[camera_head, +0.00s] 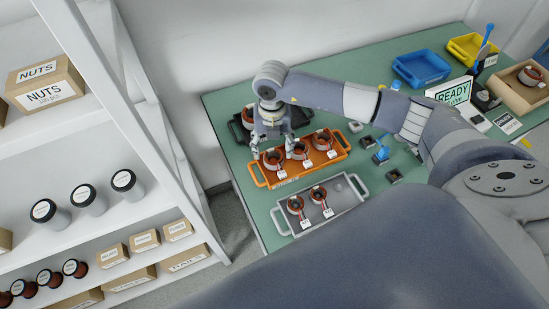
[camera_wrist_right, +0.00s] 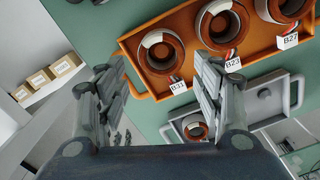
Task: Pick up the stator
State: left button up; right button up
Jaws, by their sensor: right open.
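My right gripper (camera_head: 273,150) points down over the left end of the orange tray (camera_head: 292,175); its fingers are spread and nothing is held. The tray carries a row of three copper-and-silver stators with white tags. The left stator (camera_head: 273,162) lies below and between the fingers. In the right wrist view it is the left ring (camera_wrist_right: 162,52), its tag reading like B31 or B37, between and beyond the open fingertips (camera_wrist_right: 160,68). B27 (camera_wrist_right: 285,8) is cut by the frame top. My left gripper is out of view.
A grey tray (camera_head: 338,210) with two stators stands in front. A black tray (camera_head: 237,133) with a stator is behind the gripper. Blue (camera_head: 421,67) and yellow bins stand at the back right. White shelving is at left. Green table shows between the trays and bins.

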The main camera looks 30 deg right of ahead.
aim_at(273, 154)
jog(key=shift+d+f+p, duration=0.1)
jog(key=shift+f+p, duration=0.25)
notch_tip(273, 154, down, 3)
jog(key=shift+w+d+f+p, duration=0.1)
jog(key=shift+d+f+p, duration=0.1)
jog(key=shift+p, duration=0.5)
jog(key=shift+a+f, duration=0.1)
jog(key=shift+f, duration=0.35)
jog(key=c, duration=1.1)
jog(key=shift+w, duration=0.1)
jog(key=shift+r, duration=0.2)
